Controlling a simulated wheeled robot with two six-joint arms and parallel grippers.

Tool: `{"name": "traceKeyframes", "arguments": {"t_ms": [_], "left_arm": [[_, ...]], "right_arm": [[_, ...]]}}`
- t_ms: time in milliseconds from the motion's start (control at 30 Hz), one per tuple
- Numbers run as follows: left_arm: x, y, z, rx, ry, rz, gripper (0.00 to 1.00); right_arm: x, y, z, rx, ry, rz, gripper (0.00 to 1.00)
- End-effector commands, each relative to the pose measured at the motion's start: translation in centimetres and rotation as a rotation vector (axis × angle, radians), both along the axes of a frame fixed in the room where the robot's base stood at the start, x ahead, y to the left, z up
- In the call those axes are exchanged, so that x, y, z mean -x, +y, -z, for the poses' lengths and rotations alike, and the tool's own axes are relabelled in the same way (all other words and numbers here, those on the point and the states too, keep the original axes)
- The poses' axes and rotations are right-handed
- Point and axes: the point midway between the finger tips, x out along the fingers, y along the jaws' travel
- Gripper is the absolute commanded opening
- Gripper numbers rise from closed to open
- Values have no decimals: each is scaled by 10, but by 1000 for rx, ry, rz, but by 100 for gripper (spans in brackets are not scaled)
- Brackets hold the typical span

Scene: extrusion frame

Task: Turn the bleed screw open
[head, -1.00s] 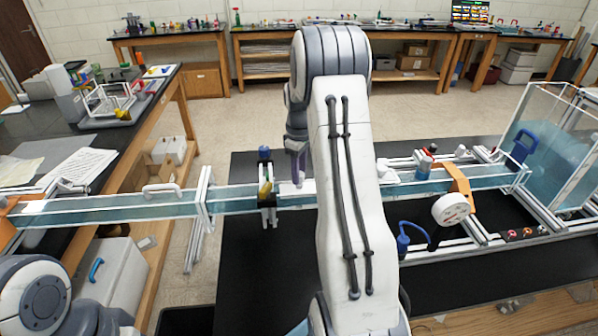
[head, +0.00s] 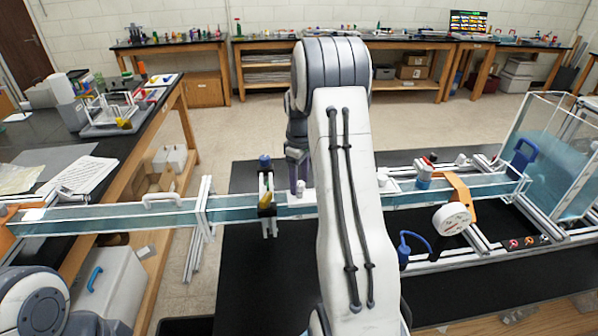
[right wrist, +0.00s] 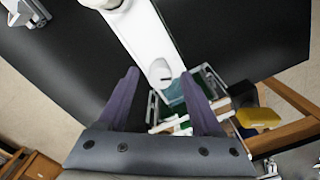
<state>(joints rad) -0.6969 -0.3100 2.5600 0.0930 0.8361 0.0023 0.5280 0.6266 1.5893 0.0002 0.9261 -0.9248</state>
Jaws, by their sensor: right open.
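The water channel (head: 110,220) is a long clear trough running across the head view, with white edges. A small white fitting (head: 301,189) sits on its top, partly hidden by my right arm. My right gripper (head: 297,187) has purple fingers pointing down beside this fitting. In the right wrist view, the open fingers of my right gripper (right wrist: 161,76) straddle a white plate with a slotted screw head (right wrist: 165,76), which appears to be the bleed screw. I cannot tell whether the fingers touch it. My left gripper is out of view.
A round white gauge (head: 452,218), blue valve (head: 404,250) and clear tank (head: 548,150) are to the right.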

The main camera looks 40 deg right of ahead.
Motion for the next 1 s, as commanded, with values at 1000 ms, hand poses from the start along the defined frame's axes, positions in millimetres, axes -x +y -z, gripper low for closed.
{"name": "traceKeyframes", "arguments": {"t_ms": [1000], "left_arm": [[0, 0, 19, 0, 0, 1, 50]], "right_arm": [[-1, 0, -101, 2, -4, -1, 66]]}}
